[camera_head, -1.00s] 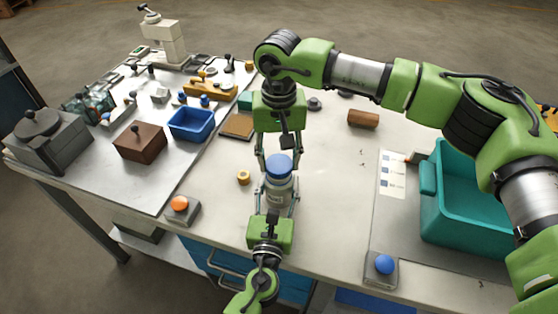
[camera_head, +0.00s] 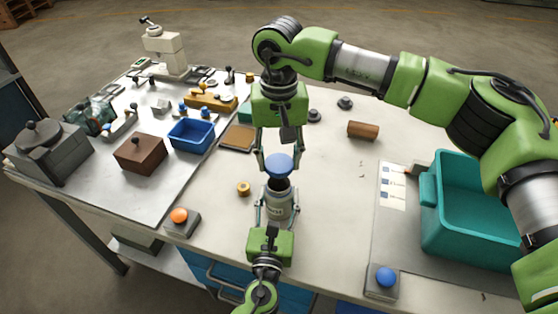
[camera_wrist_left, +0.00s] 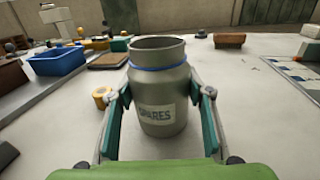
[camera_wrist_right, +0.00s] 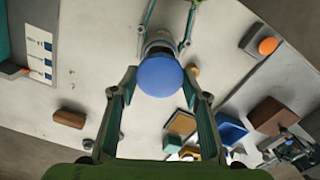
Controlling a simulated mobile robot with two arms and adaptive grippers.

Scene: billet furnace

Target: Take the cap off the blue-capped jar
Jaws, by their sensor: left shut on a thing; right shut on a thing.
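The grey jar (camera_head: 277,202) stands upright on the table with its mouth open. It also shows in the left wrist view (camera_wrist_left: 162,110), with a label reading "SPARES" and a blue band below its rim. My left gripper (camera_head: 277,208) is shut on the jar's body from the near side. The blue cap (camera_head: 278,163) is off the jar, a small gap above its mouth. My right gripper (camera_head: 278,160) is shut on the cap from the far side. The right wrist view shows the cap's round blue top (camera_wrist_right: 160,76) between the fingers.
A yellow ring (camera_head: 243,188) lies left of the jar. An orange button box (camera_head: 181,220) and a blue button box (camera_head: 383,280) sit near the front edge. A teal bin (camera_head: 465,215) stands right, a blue tray (camera_head: 191,136) left.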

